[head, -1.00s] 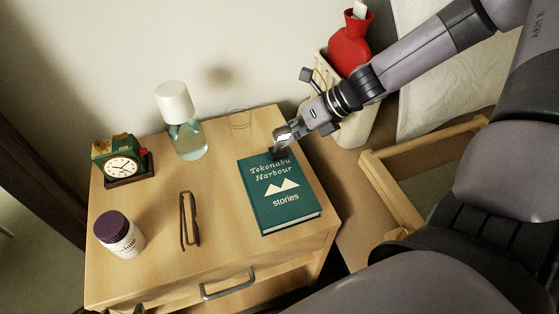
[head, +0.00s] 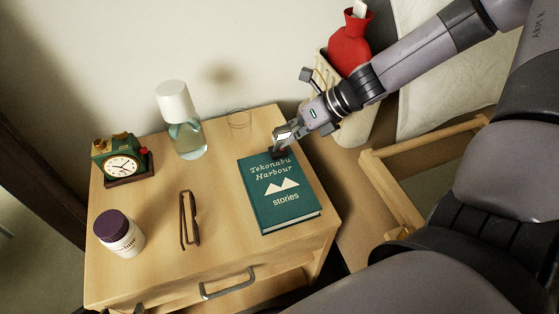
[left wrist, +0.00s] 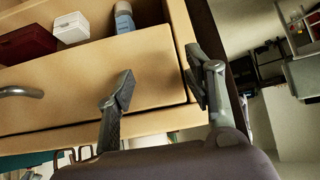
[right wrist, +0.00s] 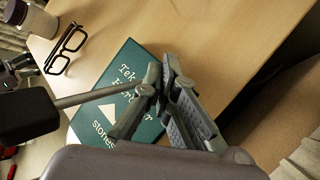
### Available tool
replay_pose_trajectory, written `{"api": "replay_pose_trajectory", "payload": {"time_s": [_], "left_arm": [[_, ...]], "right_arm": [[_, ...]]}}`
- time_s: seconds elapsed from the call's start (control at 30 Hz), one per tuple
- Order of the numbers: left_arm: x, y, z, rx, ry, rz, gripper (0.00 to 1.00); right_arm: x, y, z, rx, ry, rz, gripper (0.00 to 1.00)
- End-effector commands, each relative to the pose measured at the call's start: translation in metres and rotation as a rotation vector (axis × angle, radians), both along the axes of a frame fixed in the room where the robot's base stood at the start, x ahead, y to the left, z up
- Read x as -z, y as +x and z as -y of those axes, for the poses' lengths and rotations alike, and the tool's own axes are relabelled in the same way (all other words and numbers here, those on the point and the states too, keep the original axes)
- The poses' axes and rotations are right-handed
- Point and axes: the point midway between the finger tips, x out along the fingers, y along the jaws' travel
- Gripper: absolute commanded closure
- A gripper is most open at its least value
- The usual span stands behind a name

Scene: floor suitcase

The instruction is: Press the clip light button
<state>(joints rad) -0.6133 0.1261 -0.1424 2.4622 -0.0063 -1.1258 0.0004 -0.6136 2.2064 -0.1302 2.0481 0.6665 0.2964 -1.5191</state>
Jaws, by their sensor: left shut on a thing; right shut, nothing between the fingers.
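The clip light sits at the top edge of the green book (head: 280,205). Its black lamp head (head: 306,74) stands up on a thin stem, also seen in the right wrist view (right wrist: 28,115). Its dark clip base (head: 278,154) is partly hidden under my right gripper (head: 281,141). The button cannot be made out. My right gripper is shut and empty, its tips just above the clip base; it also shows over the book in the right wrist view (right wrist: 160,80).
On the nightstand (head: 225,165) are glasses (head: 190,220), a purple-lidded jar (head: 119,234), a clock (head: 122,163) and a carafe (head: 184,130). A red hot water bottle (head: 349,45) is behind my right arm. The open drawer holds several small items.

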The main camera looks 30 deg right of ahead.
Motion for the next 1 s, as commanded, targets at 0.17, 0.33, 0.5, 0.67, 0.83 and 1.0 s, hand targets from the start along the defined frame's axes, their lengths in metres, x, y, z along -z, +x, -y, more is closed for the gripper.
{"api": "replay_pose_trajectory", "payload": {"time_s": [0.17, 0.33, 0.5, 0.67, 0.83, 1.0], "left_arm": [[-0.0004, 0.0079, 0.0002, 0.000, -0.005, 0.029, 0.60], [0.0000, 0.0093, -0.0010, -0.001, -0.004, 0.033, 0.60], [-0.0004, 0.0097, -0.0007, 0.000, -0.004, 0.037, 0.60], [-0.0004, 0.0102, -0.0004, 0.001, -0.005, 0.042, 0.60], [-0.0002, 0.0108, 0.0000, 0.001, -0.006, 0.049, 0.60], [0.0000, 0.0113, 0.0005, 0.003, -0.007, 0.054, 0.60]], "right_arm": [[0.0043, -0.0022, 0.0006, 0.003, 0.001, -0.007, 1.00], [0.0049, -0.0022, 0.0007, 0.003, 0.001, -0.008, 1.00], [0.0053, -0.0023, 0.0008, 0.003, 0.001, -0.008, 1.00], [0.0058, -0.0024, 0.0008, 0.004, 0.001, -0.009, 1.00], [0.0063, -0.0023, 0.0009, 0.004, 0.001, -0.009, 1.00], [0.0068, -0.0024, 0.0010, 0.004, 0.001, -0.009, 1.00]]}}
